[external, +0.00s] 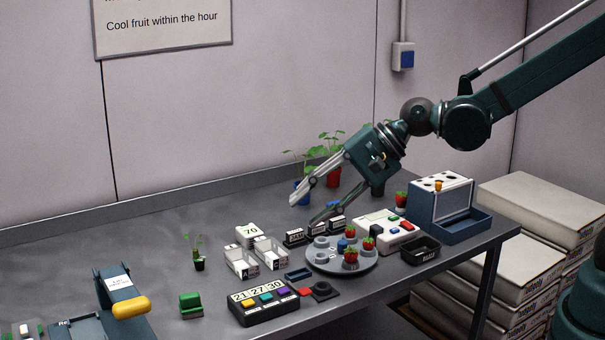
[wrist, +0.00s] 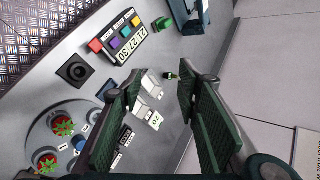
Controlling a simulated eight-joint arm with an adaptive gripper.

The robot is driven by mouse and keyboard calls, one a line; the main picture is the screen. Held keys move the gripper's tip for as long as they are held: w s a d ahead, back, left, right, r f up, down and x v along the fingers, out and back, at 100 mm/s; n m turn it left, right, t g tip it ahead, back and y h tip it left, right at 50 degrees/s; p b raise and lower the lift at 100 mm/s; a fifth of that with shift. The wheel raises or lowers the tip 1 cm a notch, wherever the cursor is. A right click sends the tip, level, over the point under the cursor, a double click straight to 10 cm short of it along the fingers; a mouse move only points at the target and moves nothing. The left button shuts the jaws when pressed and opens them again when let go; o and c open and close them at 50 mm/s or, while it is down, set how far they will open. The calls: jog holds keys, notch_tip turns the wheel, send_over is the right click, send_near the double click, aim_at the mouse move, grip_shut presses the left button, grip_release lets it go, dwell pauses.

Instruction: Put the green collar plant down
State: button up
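A small plant in a dark pot (external: 199,266) stands upright and alone on the grey table, left of the white boxes. It also shows small in the wrist view (wrist: 172,76), beyond my fingertips. It may be the green collar plant, but its collar is too small to make out. My gripper (external: 307,209) is above the back of the table, right of this plant and apart from it. In the wrist view my gripper (wrist: 158,88) has its fingers wide apart with nothing between them. Plants in a blue pot (external: 301,192) and a red pot (external: 333,177) stand behind my gripper.
A green block (external: 190,304) and a yellow-handled device (external: 131,307) are at the front left. The back left of the table is clear.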

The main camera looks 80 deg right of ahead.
jog(key=w+d+f+m+t+y, duration=0.1)
jog(key=w+f+m, duration=0.25)
jog(key=w, duration=0.35)
jog(key=w+d+f+m, duration=0.1)
jog(key=w+f+m, duration=0.1)
jog(key=w+m, duration=0.3)
jog(key=m+t+b, duration=0.1)
jog(key=m+t, duration=0.1)
jog(key=m, duration=0.5)
send_near(195, 250)
jog(key=shift+w+d+f+y, duration=0.1)
jog(key=shift+w+f+y, duration=0.2)
jog(key=shift+w+f, duration=0.8)
jog(key=shift+x, duration=1.25)
jog(key=shift+a+b+x, duration=0.1)
jog(key=shift+b+x, duration=0.4)
jog(key=shift+x, duration=0.8)
jog(key=shift+a+b+x, duration=0.15)
jog(key=shift+b+x, duration=0.3)
jog(key=shift+x, duration=0.9)
jog(key=shift+r, duration=0.1)
jog(key=shift+s, duration=0.1)
jog(key=c, duration=0.9)
